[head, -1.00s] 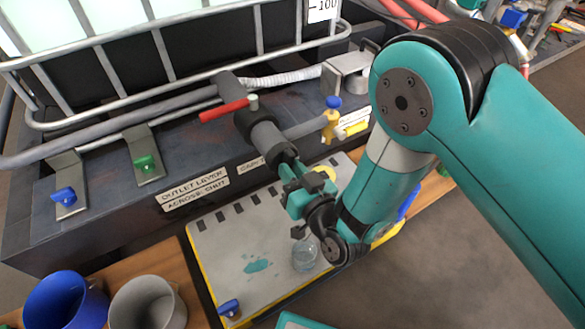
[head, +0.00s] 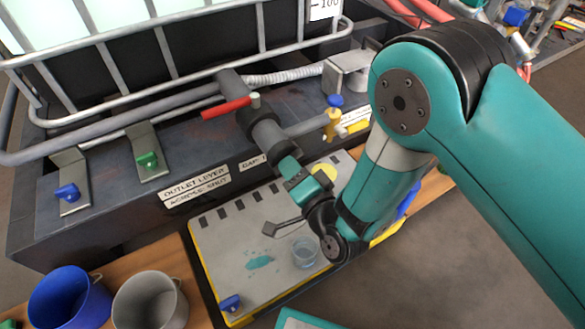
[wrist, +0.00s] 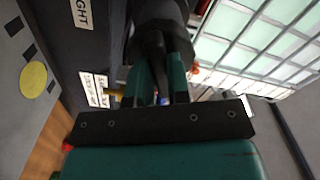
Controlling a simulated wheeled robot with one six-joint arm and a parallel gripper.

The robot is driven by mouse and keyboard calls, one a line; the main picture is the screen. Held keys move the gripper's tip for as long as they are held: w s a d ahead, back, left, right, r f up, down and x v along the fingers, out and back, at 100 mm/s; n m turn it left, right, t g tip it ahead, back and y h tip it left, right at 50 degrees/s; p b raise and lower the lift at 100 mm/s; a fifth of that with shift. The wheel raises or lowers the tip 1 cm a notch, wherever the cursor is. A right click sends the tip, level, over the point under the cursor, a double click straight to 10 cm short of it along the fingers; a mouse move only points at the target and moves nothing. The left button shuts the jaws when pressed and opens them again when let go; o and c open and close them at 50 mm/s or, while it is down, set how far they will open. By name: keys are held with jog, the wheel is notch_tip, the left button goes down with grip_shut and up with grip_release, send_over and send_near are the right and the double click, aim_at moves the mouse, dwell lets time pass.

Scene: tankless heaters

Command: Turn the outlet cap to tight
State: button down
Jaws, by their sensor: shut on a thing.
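The outlet is a dark pipe with a red lever (head: 226,108) lying across it. The dark outlet cap (head: 279,151) is at the pipe's lower end, mostly covered by my gripper in the head view. My gripper (head: 287,167) is shut on the cap, coming from below and in front. In the wrist view the two teal fingers of my gripper (wrist: 161,80) stand on either side of the dark cap (wrist: 156,44). No mark showing how tight the cap is can be read.
A grey tray (head: 222,257) with a yellow edge lies below, holding a clear cup (head: 304,252) and a teal puddle (head: 259,262). A yellow valve (head: 332,125) sits right of the outlet. A blue mug (head: 68,300) and grey mug (head: 150,302) stand at lower left.

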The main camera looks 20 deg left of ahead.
jog(key=m+b, duration=0.1)
jog(key=m, duration=0.4)
jog(key=shift+m, duration=0.3)
dwell(0.4)
jog(key=c, duration=1.1)
grip_release()
jog(key=shift+r, duration=0.1)
